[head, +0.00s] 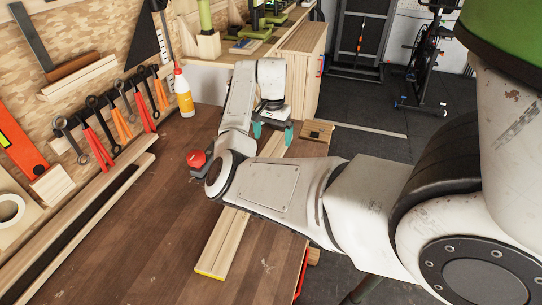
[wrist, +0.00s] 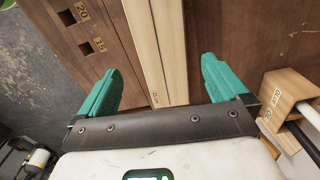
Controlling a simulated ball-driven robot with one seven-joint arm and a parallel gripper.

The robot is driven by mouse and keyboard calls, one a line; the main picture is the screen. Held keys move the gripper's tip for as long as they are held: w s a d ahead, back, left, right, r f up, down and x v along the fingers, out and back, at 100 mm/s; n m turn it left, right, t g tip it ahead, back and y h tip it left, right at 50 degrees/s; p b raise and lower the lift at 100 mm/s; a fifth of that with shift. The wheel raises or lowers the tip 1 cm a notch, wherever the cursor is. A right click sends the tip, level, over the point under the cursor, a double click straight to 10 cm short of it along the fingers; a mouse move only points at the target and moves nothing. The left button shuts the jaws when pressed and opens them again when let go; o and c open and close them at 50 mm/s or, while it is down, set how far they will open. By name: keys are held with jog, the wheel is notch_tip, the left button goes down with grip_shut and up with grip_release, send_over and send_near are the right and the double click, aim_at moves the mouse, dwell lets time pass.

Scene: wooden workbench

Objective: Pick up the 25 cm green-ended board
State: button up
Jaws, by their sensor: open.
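My gripper (wrist: 160,90) is open, its two teal fingers apart; in the head view it hangs over the far right part of the bench (head: 272,133). Between and ahead of the fingers in the wrist view lie pale narrow boards side by side (wrist: 145,50). One has a small label at its near end, too small to read surely. Nothing is gripped. In the head view pale boards (head: 232,228) run under my arm, with a yellow end at the front. My arm hides their middle. I see no green end, so I cannot tell which board is the green-ended one.
A wooden block with square holes marked 20 and 15 (wrist: 85,30) lies left of the boards. A red-topped item (head: 196,159) and a yellow bottle (head: 183,93) stand left. The bench's front left (head: 130,220) is clear.

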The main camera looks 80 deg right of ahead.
aim_at(272, 152)
jog(key=shift+w+f+p, duration=0.15)
jog(key=shift+f+p, duration=0.35)
jog(key=shift+f, duration=2.75)
jog(key=shift+d, duration=0.1)
jog(key=c, duration=1.1)
jog(key=shift+r, duration=0.1)
